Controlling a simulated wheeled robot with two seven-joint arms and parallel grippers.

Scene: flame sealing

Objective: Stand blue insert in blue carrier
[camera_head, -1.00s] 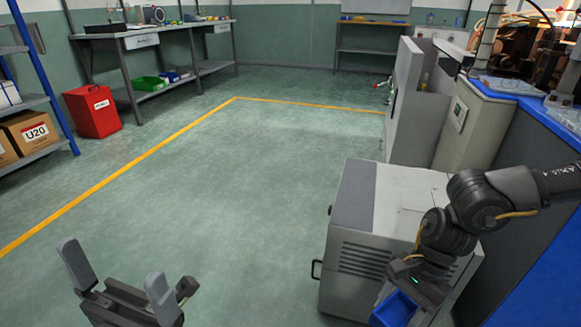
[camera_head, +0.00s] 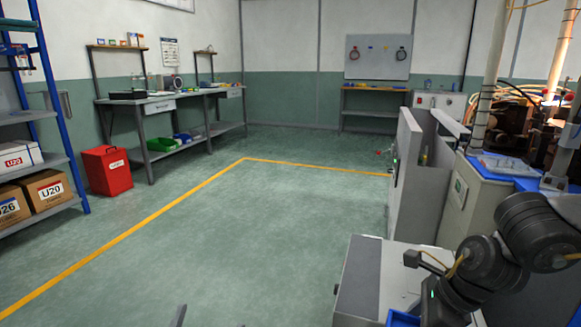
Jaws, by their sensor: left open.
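Only a dark fingertip of my left gripper (camera_head: 178,316) shows at the bottom edge. The rest of it is below the picture. My right arm comes in from the right over a grey cabinet, and its gripper (camera_head: 440,302) points down at the lower right. Its fingertips are hidden, so I cannot tell its jaw state. A blue piece (camera_head: 403,318) shows at the bottom edge beside the right gripper. I cannot tell whether it is the blue carrier or whether it is held. I cannot make out the blue insert.
A grey cabinet (camera_head: 375,280) stands under the right arm. A machine with a blue top (camera_head: 515,165) is at the right. A red bin (camera_head: 107,172), a workbench (camera_head: 165,105) and a shelf with boxes (camera_head: 45,190) are at the left. The green floor in the middle is clear.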

